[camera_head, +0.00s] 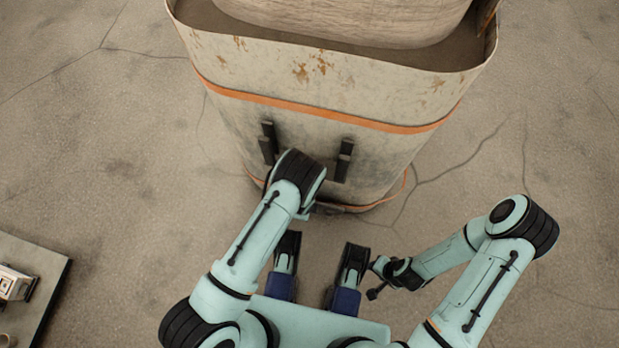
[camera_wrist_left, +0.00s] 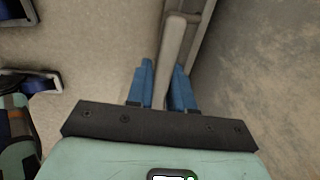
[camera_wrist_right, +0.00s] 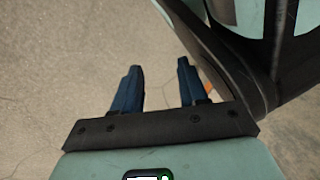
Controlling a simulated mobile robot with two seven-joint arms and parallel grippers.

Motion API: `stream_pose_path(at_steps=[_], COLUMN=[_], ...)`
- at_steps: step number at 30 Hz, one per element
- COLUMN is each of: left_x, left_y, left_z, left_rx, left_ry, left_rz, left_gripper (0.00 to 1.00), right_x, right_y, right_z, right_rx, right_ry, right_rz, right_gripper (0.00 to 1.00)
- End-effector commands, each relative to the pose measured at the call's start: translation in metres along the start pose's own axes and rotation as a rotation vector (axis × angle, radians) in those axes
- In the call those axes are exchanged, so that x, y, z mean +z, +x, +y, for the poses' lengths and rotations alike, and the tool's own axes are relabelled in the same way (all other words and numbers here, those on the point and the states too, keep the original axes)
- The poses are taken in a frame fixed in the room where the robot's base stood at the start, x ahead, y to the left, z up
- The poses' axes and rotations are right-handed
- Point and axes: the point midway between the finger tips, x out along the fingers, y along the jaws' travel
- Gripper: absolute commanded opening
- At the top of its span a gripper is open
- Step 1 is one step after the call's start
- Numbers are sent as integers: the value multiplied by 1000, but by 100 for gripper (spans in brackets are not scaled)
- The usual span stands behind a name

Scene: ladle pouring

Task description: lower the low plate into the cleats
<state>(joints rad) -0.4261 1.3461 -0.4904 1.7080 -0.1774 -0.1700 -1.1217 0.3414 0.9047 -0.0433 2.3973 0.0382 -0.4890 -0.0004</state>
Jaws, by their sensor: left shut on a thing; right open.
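A large worn cream container carries two black upright cleats, a left one (camera_head: 268,143) and a right one (camera_head: 343,160), below its upper orange band. My left arm reaches to the container's lower front, and its wrist hides the left gripper in the head view. In the left wrist view my left gripper (camera_wrist_left: 163,68) is shut on a pale bar-like handle (camera_wrist_left: 174,35). The low plate itself cannot be made out clearly; its place relative to the cleats is hidden. My right gripper (camera_wrist_right: 158,80) is open and empty, away from the container, over bare floor.
The container (camera_head: 310,105) stands at the top middle and holds a pale rounded mass. A dark-edged table (camera_head: 45,270) with small items is at the lower left. Cracked concrete floor (camera_head: 540,110) is free on the right.

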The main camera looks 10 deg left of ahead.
Motion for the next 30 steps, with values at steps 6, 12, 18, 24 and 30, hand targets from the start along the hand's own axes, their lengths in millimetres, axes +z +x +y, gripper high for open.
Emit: stream_pose_path(at_steps=[6, 12, 18, 24, 30], left_x=[0, 0, 0, 0, 0], left_y=[-14, -24, -34, -44, -54], left_z=[-3, -5, -6, -8, -10], left_rx=[-4, -4, -3, -3, -3], left_ry=[0, 0, 0, 0, 0], left_rz=[1, 1, 0, 0, 1], left_gripper=[0, 0, 0, 0, 0], right_x=[-14, -25, -35, -45, -55], right_y=[-13, -24, -35, -47, -59], right_z=[-12, -23, -32, -42, -52], right_rx=[-22, -43, -60, -79, -97], right_ry=[-15, -27, -37, -47, -57], right_rz=[52, 95, 133, 172, 212], right_gripper=[43, 43, 43, 43, 43])
